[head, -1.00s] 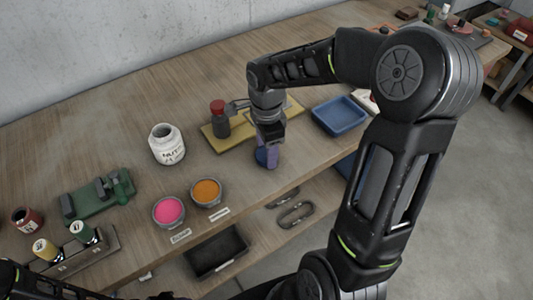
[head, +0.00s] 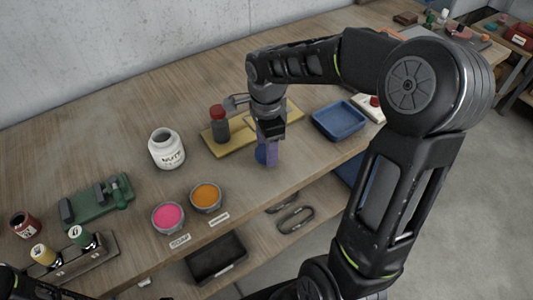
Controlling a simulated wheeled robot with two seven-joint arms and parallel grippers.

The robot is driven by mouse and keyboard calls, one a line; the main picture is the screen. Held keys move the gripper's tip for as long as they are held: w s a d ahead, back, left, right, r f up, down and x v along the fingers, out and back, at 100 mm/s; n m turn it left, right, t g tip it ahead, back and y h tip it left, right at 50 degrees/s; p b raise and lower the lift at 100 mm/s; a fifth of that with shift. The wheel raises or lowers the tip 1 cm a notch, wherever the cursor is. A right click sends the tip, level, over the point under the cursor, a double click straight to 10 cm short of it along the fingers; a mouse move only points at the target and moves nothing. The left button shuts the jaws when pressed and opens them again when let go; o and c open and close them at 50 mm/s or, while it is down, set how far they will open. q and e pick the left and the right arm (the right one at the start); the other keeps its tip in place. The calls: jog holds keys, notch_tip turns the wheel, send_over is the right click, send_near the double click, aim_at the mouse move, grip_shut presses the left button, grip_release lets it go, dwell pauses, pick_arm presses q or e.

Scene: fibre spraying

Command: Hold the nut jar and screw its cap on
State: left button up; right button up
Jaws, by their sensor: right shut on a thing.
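The nut jar (head: 167,150) is a white jar with "NUTS" lettering. It stands upright on the wooden bench with its mouth open and uncapped. My right gripper (head: 268,157) points down near the bench's front edge, to the right of the jar and apart from it. Its purple fingers are shut on a small blue round thing (head: 261,155), which looks like the cap but is partly hidden by the fingers. Only dark parts of my left arm show at the lower left; its gripper is out of view.
A red-capped bottle (head: 219,125) stands on a yellow board (head: 235,139) behind my right gripper. A blue tray (head: 339,121) lies to the right. Pink (head: 168,217) and orange (head: 206,196) bowls stand in front of the jar. A green fixture (head: 97,202) is at left.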

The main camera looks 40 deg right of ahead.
notch_tip(320, 180, up, 7)
jog(key=shift+r+b, duration=0.1)
jog(key=shift+b, duration=0.2)
dwell(0.5)
